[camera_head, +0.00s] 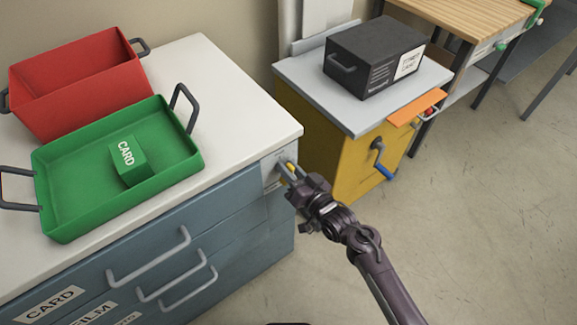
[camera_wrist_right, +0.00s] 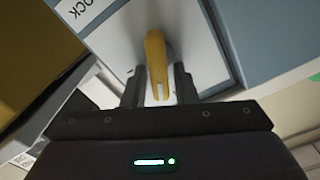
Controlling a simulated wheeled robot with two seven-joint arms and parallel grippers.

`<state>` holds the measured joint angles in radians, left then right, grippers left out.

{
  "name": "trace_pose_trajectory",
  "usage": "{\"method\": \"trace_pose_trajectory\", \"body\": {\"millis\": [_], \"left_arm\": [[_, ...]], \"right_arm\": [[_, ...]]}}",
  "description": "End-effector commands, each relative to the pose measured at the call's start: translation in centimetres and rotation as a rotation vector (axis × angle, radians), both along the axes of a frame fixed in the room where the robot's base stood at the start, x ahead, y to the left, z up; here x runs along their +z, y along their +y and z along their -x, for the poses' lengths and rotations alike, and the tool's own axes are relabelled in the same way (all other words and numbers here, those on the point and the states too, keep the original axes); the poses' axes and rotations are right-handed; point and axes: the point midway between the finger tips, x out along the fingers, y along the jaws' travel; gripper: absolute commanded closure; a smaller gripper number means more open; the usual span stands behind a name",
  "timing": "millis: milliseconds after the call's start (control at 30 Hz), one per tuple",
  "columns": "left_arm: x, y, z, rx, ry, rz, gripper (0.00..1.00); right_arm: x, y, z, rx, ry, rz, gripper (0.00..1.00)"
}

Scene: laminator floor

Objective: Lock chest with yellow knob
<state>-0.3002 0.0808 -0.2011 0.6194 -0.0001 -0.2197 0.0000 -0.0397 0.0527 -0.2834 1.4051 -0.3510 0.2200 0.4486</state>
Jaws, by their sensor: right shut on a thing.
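The blue-grey chest (camera_head: 221,232) has a white top and several drawers with grey handles. The yellow knob (camera_head: 290,168) sits on a pale plate at the chest's upper right front corner. In the right wrist view the yellow knob (camera_wrist_right: 156,62) stands between my gripper's two dark fingers, with part of a label ending in "OCK" on the plate above it. My right gripper (camera_head: 288,175) is at the plate and shut on the knob; its fingers also show in the wrist view (camera_wrist_right: 158,88). My left gripper is not in view.
A red tray (camera_head: 75,85) and a green tray (camera_head: 75,185) with a green CARD box (camera_head: 129,160) stand on the chest. A yellow cabinet (camera_head: 345,160) with a crank (camera_head: 378,155) and black box (camera_head: 365,60) stands close behind my right gripper. Floor at right is clear.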

Motion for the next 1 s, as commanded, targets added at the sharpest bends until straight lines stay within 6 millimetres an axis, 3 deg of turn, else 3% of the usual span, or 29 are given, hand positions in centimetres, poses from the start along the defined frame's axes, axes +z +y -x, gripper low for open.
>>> {"method": "trace_pose_trajectory", "body": {"millis": [1000], "left_arm": [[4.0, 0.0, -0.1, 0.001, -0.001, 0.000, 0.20]], "right_arm": [[-1.4, -0.5, -0.3, 0.002, 0.548, -0.742, 0.97]]}}
